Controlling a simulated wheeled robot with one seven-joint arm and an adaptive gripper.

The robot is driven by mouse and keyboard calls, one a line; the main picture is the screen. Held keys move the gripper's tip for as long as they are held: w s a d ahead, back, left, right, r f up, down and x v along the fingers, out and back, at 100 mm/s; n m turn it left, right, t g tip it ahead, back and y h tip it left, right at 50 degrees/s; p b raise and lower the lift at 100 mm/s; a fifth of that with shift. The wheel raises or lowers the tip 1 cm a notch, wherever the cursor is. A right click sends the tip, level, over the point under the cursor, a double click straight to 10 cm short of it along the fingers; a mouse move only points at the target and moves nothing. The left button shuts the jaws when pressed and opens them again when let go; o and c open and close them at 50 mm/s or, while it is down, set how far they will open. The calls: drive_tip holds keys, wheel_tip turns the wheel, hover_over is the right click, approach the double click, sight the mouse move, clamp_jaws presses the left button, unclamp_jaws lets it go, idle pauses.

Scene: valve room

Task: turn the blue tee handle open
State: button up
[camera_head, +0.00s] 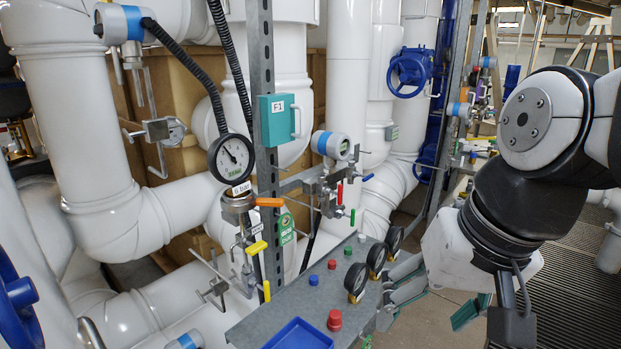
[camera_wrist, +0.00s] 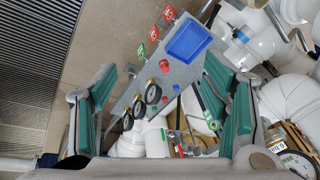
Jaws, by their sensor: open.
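A small blue handle (camera_head: 368,177) sticks out to the right from a metal valve manifold (camera_head: 328,190) in the head view. Red and green handles sit below it; its exact tee shape is too small to tell. My gripper (camera_head: 425,292) is in front of the manifold, lower and to the right of the blue handle, beside the grey panel. In the wrist view my gripper (camera_wrist: 160,74) has its two green-padded fingers wide apart, with nothing held between them. I cannot make out the blue handle in the wrist view.
A grey panel (camera_head: 285,305) with buttons, a blue tray (camera_head: 300,335) and three black gauges (camera_head: 376,258) lies close to my fingers. A yellow handle (camera_head: 257,247), an orange handle (camera_head: 269,202) and a large gauge (camera_head: 231,158) stand left. White pipes fill the back.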

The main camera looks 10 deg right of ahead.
drive_tip(key=w+a+m+g+y+b, duration=0.15)
drive_tip(key=w+m+y, duration=0.35)
drive_tip(key=w, duration=0.8)
drive_tip(key=m+t+y+b, duration=0.3)
drive_tip(key=m+t+y, duration=0.3)
drive_tip(key=m+t, duration=0.95)
approach(370, 178)
drive_tip(key=w+a+r+m+g, duration=0.1)
drive_tip(key=w+a, duration=0.1)
drive_tip(key=w+a+r+m+g, duration=0.1)
drive_tip(key=w+a+m, duration=0.1)
drive_tip(key=w, duration=0.1)
drive_tip(key=w+a+m+g, duration=0.1)
drive_tip(key=w+a+g, duration=0.1)
drive_tip(key=w, duration=0.1)
drive_tip(key=shift+w+r+m+b, duration=0.15)
drive_tip(key=shift+r+m+b, duration=0.15)
drive_tip(key=shift+r, duration=0.1)
drive_tip(key=c, duration=1.2)
